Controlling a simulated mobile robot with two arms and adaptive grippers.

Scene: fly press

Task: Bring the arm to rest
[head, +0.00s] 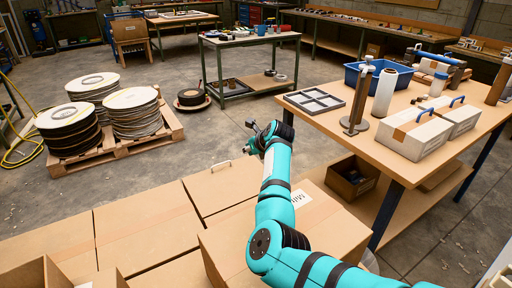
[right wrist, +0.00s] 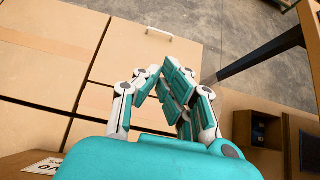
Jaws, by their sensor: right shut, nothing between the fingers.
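My right arm (head: 268,215) is teal and comes in from the lower right of the head view, reaching up and forward over the cardboard boxes. My right gripper (head: 258,138) is at its far end, small and partly hidden by the wrist. In the right wrist view the right gripper (right wrist: 174,92) shows teal and white fingers drawn together with nothing between them. Below it lie box tops and bare floor; it appears apart from them. My left gripper is in neither view.
A wooden workbench (head: 400,180) at right holds a blue bin (head: 378,75), a grey frame (head: 314,101) and white boxes (head: 415,135). A pallet (head: 112,155) with disc stacks stands left. Concrete floor (head: 215,130) lies open between.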

